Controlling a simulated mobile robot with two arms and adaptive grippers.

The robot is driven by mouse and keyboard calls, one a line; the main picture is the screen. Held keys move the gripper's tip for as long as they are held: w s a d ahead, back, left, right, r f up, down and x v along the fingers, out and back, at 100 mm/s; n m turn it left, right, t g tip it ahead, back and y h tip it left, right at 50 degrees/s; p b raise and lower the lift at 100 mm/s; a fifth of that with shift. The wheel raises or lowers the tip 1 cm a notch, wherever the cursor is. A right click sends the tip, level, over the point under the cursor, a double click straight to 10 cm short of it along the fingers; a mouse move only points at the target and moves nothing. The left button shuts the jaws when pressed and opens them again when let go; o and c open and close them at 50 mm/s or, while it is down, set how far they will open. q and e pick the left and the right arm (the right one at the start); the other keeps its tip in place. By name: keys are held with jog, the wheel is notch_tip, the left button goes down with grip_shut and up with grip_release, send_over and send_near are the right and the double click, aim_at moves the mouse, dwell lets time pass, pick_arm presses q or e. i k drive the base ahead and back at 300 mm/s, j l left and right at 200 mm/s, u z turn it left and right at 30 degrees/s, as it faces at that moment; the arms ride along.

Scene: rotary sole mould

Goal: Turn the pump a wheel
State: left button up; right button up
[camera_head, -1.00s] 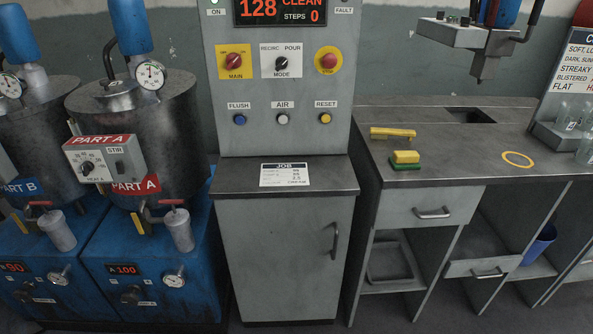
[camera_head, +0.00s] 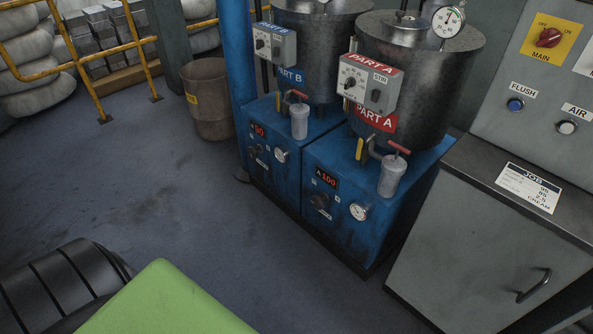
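The part A unit has a blue base (camera_head: 377,223) under a dark metal tank (camera_head: 424,85) marked PART A. On the front of the base a display (camera_head: 325,179) reads A 100. Below the display is a small dark round knob or wheel (camera_head: 320,201), likely the pump A wheel. A round white gauge (camera_head: 358,211) sits to its right. The part B base to the left has a similar dark knob (camera_head: 254,150) under a display reading 90. Neither of my grippers is in view.
The grey cabinet (camera_head: 475,245) with a job card stands at the right. A brown bin (camera_head: 208,105) and yellow rails (camera_head: 87,57) are at the back left. Small cups (camera_head: 392,178) hang under the red-handled taps. The floor (camera_head: 185,200) before the blue bases is clear.

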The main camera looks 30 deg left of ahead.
aim_at(318, 202)
jog(key=u, duration=0.85)
